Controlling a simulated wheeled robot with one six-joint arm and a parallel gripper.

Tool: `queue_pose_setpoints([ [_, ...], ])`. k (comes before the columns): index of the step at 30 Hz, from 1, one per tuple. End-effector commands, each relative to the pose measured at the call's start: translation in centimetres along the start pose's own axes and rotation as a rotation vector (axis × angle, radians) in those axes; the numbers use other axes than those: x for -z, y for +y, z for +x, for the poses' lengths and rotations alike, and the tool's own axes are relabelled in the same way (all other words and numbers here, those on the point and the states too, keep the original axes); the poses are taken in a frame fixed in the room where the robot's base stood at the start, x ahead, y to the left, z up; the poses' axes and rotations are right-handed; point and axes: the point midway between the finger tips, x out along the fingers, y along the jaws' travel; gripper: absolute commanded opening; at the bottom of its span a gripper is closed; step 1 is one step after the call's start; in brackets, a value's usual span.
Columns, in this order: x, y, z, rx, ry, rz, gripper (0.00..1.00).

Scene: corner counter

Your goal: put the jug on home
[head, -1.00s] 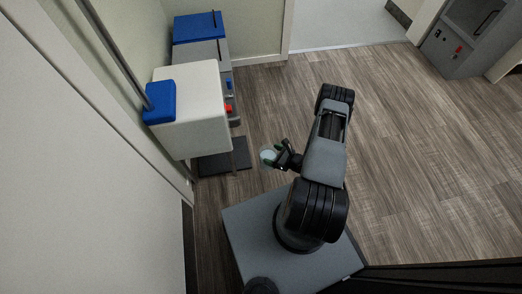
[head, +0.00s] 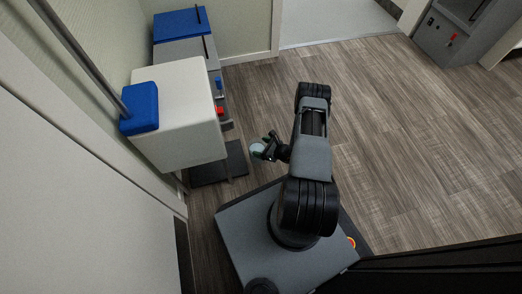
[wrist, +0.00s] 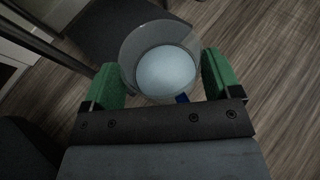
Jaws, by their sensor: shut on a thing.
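The jug (head: 257,150) is a clear round vessel with pale blue contents. My gripper (head: 268,149) is shut on it and holds it out over the floor, to the left of my arm. In the wrist view the jug (wrist: 150,38) sits between the two green fingers (wrist: 162,78), and I look down into its open top.
A white counter block (head: 180,110) with a blue box (head: 140,108) on it stands to the left. A dark mat (head: 208,172) lies on the floor beneath. Grey and blue units (head: 180,50) stand behind. The wood floor (head: 400,150) to the right is clear.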

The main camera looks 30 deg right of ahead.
Motion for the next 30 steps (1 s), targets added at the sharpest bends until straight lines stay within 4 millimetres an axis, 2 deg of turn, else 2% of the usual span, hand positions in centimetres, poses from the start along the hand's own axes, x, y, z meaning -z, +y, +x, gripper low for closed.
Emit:
queue_pose_setpoints([
  [6, 2.8, -0.3, 1.1, 0.005, -0.001, 0.002, 0.12],
  [9, 3.4, -0.2, 1.5, 0.003, -0.002, 0.001, 0.12],
  [22, 3.5, -0.4, 1.4, 0.005, -0.002, 0.000, 0.12],
  [23, 3.6, -0.3, 1.4, 0.005, 0.000, 0.001, 0.84],
  [27, 3.6, -0.3, 1.4, 0.005, 0.000, 0.001, 0.98],
  [30, 3.6, -0.3, 1.4, 0.005, 0.000, 0.002, 1.00],
])
